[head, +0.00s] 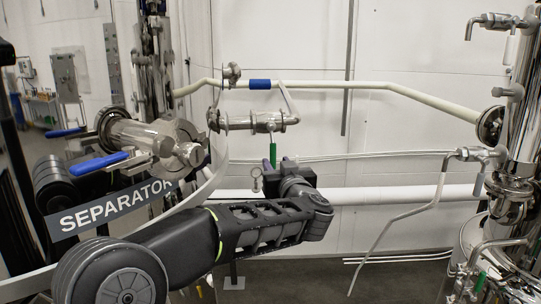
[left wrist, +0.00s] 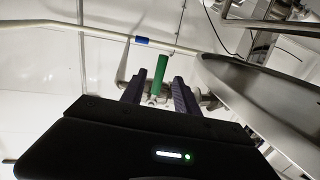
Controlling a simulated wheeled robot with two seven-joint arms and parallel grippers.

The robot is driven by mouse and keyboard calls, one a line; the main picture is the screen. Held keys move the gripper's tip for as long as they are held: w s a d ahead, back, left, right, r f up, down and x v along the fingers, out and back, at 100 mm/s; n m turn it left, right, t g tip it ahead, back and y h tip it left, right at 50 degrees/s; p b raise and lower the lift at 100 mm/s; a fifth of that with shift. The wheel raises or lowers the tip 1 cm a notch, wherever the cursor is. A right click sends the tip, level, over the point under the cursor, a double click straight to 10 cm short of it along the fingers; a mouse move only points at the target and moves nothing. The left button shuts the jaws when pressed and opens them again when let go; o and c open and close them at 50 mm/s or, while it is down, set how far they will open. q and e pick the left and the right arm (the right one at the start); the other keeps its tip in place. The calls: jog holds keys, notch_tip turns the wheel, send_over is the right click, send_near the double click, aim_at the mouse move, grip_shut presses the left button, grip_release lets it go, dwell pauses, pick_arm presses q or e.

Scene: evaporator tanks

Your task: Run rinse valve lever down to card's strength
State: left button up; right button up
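A green lever handle (head: 273,155), which I take to be the rinse valve lever, stands upright below a steel pipe fitting (head: 250,122). In the left wrist view the green lever (left wrist: 160,74) stands between the fingers of my left gripper (left wrist: 158,88). The fingers are apart, with a gap showing on both sides of the lever. In the head view my left gripper (head: 280,165) is just below and beside the lever, its arm coming from the lower left. My right gripper is out of view. I cannot make out a readable card.
A "SEPARATOR" sign (head: 118,205) and blue-handled valves (head: 98,164) are at the left. A pale pipe with a blue band (head: 259,84) runs above. A steel tank (head: 515,170) with thin pipes stands at the right. A large curved metal rim (left wrist: 235,95) fills the wrist view's right.

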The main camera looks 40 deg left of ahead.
pick_arm(q)
jog(key=shift+w+a, duration=0.1)
jog(key=p+x, duration=0.1)
jog(key=x, duration=0.6)
jog(key=shift+w+a+p, duration=0.15)
jog(key=shift+w+p, duration=0.05)
jog(key=shift+p, duration=0.1)
grip_shut()
dwell(1.2)
